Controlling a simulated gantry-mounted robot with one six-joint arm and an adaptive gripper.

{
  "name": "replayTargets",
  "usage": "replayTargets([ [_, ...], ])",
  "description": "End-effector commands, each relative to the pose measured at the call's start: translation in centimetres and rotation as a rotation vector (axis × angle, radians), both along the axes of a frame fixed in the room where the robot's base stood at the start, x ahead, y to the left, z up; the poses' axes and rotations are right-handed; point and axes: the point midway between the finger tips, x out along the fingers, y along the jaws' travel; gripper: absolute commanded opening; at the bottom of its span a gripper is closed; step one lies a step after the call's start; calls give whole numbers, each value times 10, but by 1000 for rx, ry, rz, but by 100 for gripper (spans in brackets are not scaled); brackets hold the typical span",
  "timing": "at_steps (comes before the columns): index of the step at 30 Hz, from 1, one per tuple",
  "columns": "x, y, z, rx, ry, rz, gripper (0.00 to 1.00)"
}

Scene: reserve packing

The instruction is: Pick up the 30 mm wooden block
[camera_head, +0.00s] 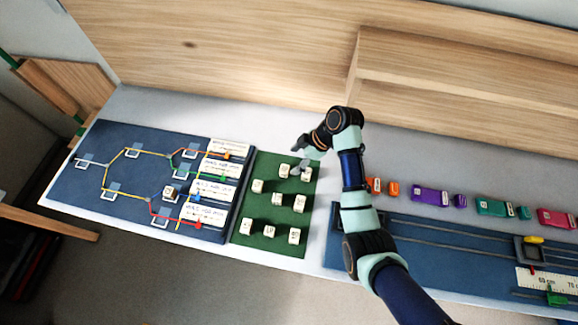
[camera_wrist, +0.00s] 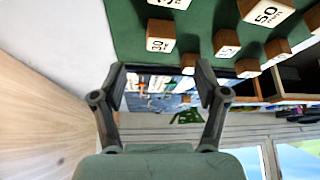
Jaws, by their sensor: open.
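Several wooden blocks with white labelled tops stand on a green mat (camera_head: 272,186). In the wrist view, a block whose label appears to read 30 (camera_wrist: 160,36) stands on the mat, above and ahead of my fingertips. A larger block marked 50 (camera_wrist: 267,12) is at the upper right. In the head view the labels are too small to tell which block is the 30 mm one. My gripper (camera_wrist: 160,78) is open and empty, its fingers apart from the blocks. In the head view my gripper (camera_head: 300,157) hangs over the far edge of the mat, near two blocks.
A blue board with coloured lines (camera_head: 130,175) and white label cards (camera_head: 214,190) lies left of the mat. A blue rail board (camera_head: 430,250) lies to the right. Orange, purple, teal and red pieces (camera_head: 430,195) line its back. A wooden wall (camera_head: 220,60) rises behind.

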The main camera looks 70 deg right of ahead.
Motion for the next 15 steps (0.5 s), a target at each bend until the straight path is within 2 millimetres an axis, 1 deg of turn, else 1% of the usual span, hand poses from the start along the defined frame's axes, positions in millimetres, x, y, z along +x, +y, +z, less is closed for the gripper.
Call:
replayTargets([
  [6,12,5,-21,1,1,1,73],
  [11,15,5,-28,1,1,0,73],
  [15,26,8,-52,3,3,0,73],
])
